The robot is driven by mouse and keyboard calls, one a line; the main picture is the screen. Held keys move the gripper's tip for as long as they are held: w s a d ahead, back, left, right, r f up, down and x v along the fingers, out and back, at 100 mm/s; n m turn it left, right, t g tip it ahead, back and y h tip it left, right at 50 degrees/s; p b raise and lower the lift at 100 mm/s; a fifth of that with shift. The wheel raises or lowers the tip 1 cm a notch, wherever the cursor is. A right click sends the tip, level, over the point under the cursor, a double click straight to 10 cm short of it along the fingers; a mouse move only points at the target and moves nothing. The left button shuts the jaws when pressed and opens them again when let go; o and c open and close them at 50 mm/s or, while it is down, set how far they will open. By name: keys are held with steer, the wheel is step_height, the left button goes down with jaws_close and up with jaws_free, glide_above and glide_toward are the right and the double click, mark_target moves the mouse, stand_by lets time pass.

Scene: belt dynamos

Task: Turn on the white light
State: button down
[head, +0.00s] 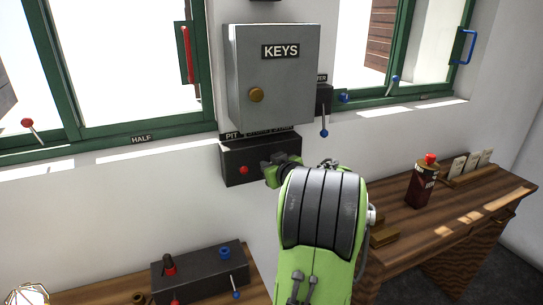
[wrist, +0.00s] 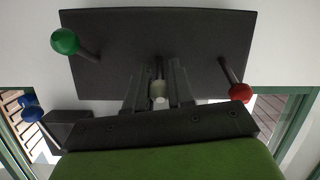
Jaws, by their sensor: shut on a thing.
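A dark switch box (head: 233,162) is fixed to the wall below the grey KEYS cabinet. In the wrist view the box (wrist: 120,40) carries a green-knobbed lever (wrist: 65,41), a red-knobbed lever (wrist: 240,92) and, between them, a white-knobbed lever (wrist: 159,92). My gripper (wrist: 158,90) is shut on the white-knobbed lever, with one finger on each side. In the head view my gripper (head: 276,163) is at the front of the box, right of the red knob (head: 244,170), and hides the white and green knobs. No white light shows clearly.
The KEYS cabinet (head: 270,85) juts out just above my gripper. A blue-knobbed lever (head: 324,132) hangs to the right. Below left, another dark box (head: 195,272) stands on a wooden bench. A dark red bottle (head: 422,180) stands on the right bench (head: 400,215).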

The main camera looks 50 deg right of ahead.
steer(key=shift+w+r+g+p, duration=0.1)
steer(key=shift+r+g+p, duration=0.2)
steer(key=shift+p, duration=0.05)
steer(key=c, duration=1)
jaws_free()
steer(key=shift+f, duration=0.1)
steer(key=shift+c, duration=0.2)
steer(key=b+v, duration=0.1)
steer(key=v, duration=1.5)
steer(key=shift+d, duration=0.2)
